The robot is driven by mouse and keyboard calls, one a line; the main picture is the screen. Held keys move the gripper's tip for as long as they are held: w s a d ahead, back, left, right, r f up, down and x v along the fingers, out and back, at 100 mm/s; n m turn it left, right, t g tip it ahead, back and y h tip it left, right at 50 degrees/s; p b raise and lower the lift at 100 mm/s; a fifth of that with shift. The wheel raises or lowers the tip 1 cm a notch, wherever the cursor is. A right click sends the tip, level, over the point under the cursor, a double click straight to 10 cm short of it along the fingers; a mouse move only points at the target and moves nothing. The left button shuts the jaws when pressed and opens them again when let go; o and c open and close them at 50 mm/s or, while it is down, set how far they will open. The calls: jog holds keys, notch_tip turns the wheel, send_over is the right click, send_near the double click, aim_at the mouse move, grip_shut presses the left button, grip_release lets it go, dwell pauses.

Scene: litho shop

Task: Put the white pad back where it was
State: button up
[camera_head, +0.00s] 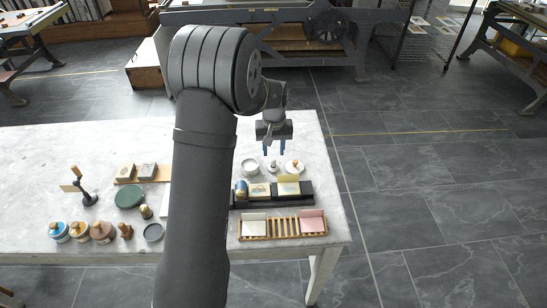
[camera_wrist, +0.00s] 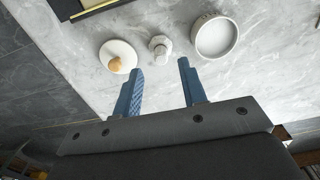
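A white pad (camera_head: 253,224) sits at the left end of a slatted wooden rack (camera_head: 283,227) near the table's front right. A pink pad (camera_head: 312,221) sits at the rack's right end, with bare slats between them. My gripper (camera_head: 275,151) is above the back right of the table, behind the rack and apart from it. In the wrist view its two blue fingers (camera_wrist: 160,72) are spread with nothing between them. The pads do not show in the wrist view.
A black press bed (camera_head: 271,199) with blocks lies behind the rack. A white dish (camera_wrist: 214,38), a small pale knobbed piece (camera_wrist: 160,50) and a white disc (camera_wrist: 113,51) with a wooden knob stand near my fingers. Several jars (camera_head: 80,231) are at left. My arm hides the table's middle.

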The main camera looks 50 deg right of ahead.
aim_at(274, 160)
notch_tip(274, 160, up, 7)
dwell(0.3)
jog(key=shift+f, duration=4.2)
